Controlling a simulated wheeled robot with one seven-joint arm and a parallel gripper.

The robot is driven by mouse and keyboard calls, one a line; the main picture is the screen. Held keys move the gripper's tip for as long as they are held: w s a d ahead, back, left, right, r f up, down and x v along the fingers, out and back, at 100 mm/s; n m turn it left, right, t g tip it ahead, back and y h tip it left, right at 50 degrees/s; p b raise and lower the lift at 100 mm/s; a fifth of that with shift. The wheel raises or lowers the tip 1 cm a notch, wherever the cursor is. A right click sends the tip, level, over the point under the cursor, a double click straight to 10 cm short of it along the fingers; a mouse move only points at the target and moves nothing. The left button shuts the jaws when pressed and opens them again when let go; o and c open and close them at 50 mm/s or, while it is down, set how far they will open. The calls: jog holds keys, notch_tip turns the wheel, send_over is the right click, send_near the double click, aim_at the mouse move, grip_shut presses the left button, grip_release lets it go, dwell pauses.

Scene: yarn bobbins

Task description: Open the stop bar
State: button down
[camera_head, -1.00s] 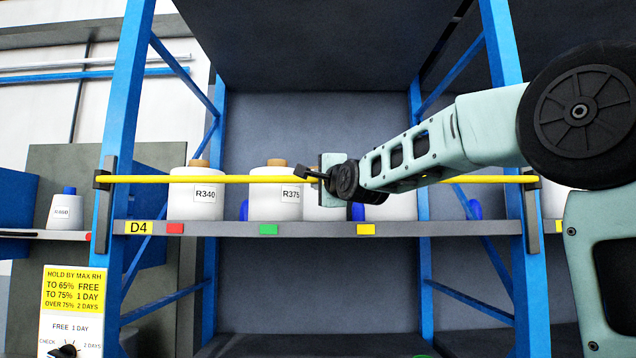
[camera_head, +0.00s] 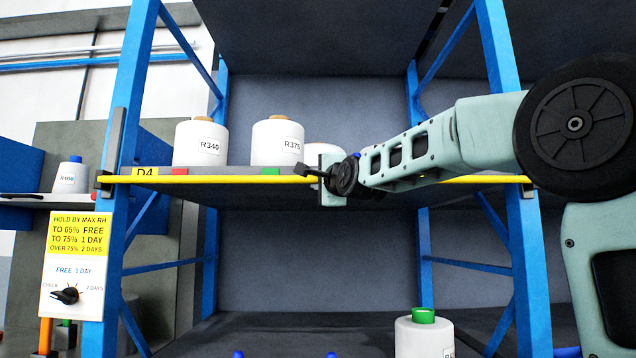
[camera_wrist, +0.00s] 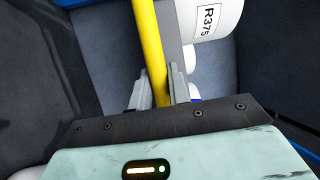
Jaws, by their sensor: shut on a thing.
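The yellow stop bar (camera_head: 230,179) runs level across the front of the shelf bay, from the left blue post to the right one. It lies in front of the shelf's front edge, below the bobbins. My gripper (camera_head: 314,174) is shut on the bar near its middle. In the wrist view the bar (camera_wrist: 150,45) passes between the two grey fingers (camera_wrist: 159,84). My arm hides part of the bar to the right.
Bobbins R340 (camera_head: 201,147) and R375 (camera_head: 277,146) stand on the shelf behind the bar. A third white bobbin (camera_head: 322,154) is partly hidden by my gripper. A green-topped bobbin (camera_head: 424,335) stands below. A humidity sign with a knob (camera_head: 75,265) hangs on the left post.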

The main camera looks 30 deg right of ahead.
jog(key=c, duration=1.3)
grip_release()
jog(key=shift+b+v, duration=8.7)
jog(key=shift+b, duration=1.45)
